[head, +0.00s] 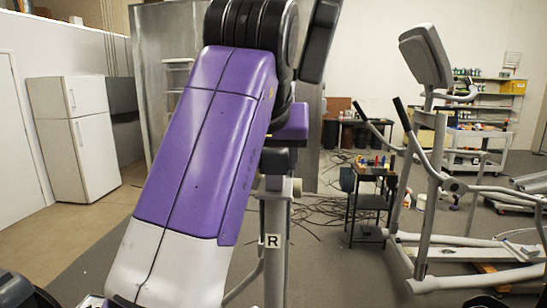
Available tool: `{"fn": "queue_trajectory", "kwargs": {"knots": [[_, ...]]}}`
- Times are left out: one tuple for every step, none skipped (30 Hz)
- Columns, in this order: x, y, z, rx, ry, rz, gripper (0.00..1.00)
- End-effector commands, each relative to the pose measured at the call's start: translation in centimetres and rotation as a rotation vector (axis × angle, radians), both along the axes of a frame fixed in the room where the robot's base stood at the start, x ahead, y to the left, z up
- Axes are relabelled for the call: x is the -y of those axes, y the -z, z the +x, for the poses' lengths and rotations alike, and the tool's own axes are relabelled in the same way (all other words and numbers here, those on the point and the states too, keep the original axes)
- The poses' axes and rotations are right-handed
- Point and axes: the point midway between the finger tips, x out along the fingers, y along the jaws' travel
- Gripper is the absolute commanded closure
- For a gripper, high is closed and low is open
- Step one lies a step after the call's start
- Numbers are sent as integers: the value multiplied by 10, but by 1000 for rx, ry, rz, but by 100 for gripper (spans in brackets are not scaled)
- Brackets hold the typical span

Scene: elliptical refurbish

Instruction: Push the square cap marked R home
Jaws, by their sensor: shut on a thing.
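A white square marked with a black R (272,241) shows low on a grey upright post (275,212), just right of my large purple and white arm link. I cannot tell from here how far the square cap sits in or stands out from the post. My arm rises through the middle of the head view, bends at a black joint at the top and comes back down behind the purple link. My gripper's fingers do not show, so I cannot see what they hold or how near they are to the cap.
An elliptical trainer (430,180) stands at the right. A small black cart (370,200) with tools stands behind the post, with loose cables on the floor near it. A white fridge (78,140) stands at the left. Grey floor is open between the post and the trainer.

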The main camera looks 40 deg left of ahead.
Motion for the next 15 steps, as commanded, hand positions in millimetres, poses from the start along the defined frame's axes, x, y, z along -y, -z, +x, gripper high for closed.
{"fn": "queue_trajectory", "kwargs": {"knots": [[0, 2, 0, 0, 1, -1, 100], [0, 3, 0, 0, 1, -1, 100], [0, 3, 0, 0, 1, -1, 100], [0, 4, 0, 0, 1, -1, 100], [0, 5, 0, 0, 1, -1, 100], [0, 6, 0, 0, 1, -1, 100], [0, 6, 0, 0, 0, 0, 100], [0, 7, 0, 0, 0, 0, 100], [0, 8, 0, 0, 0, 0, 100], [0, 9, 0, 0, 0, 0, 100], [0, 9, 0, 0, 0, 0, 100], [0, 10, 0, 0, 0, 0, 100], [0, 11, 0, 0, 0, 0, 100], [0, 12, 0, 0, 0, 0, 100], [0, 13, 0, -1, 0, -1, 100]]}}
